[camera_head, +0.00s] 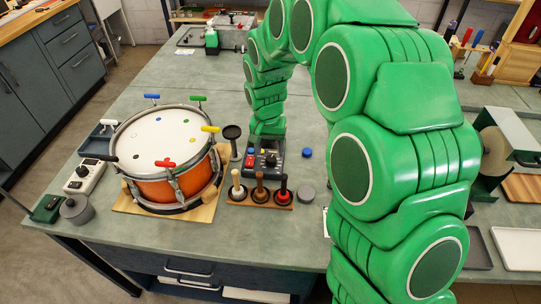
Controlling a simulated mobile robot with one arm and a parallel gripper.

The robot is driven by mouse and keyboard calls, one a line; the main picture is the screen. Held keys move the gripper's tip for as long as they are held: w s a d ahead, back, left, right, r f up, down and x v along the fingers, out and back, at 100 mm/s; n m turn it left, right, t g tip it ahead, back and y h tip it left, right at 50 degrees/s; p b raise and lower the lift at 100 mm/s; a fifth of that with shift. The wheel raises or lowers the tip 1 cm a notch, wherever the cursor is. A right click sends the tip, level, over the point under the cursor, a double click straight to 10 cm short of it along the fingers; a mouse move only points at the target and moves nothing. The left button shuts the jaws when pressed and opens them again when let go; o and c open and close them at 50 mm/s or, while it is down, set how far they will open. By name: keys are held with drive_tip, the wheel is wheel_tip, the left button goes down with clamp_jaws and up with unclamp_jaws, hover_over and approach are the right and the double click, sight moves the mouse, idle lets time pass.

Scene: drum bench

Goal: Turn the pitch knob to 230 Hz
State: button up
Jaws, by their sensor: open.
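A small white box (85,178) stands left of the drum, with a round dark knob (83,171) on its top. Its markings and any reading are too small to make out. A dark control box (271,170) with coloured buttons stands right of the drum, partly hidden under the end of my green arm. I cannot tell from any label which one carries the pitch knob. My gripper (268,143) is open and points down over the back of the dark control box. Its fingertips are hard to make out, and I cannot tell whether they touch anything.
The orange drum (152,181) stands on a wooden board, with coloured-handled keys around its rim. Several mallets (262,188) stand in a wooden rack before the control box. The back-left bench is clear.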

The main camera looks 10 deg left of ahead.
sight(271, 159)
drive_tip(key=shift+d+f, duration=0.1)
drive_tip(key=shift+f, duration=1.75)
drive_tip(key=shift+c, duration=0.2)
drive_tip(key=c, duration=1)
drive_tip(key=shift+n, duration=0.3)
drive_tip(key=n, duration=0.5)
drive_tip(key=shift+s, duration=0.1)
drive_tip(key=n, duration=0.6)
drive_tip(key=shift+d, duration=0.15)
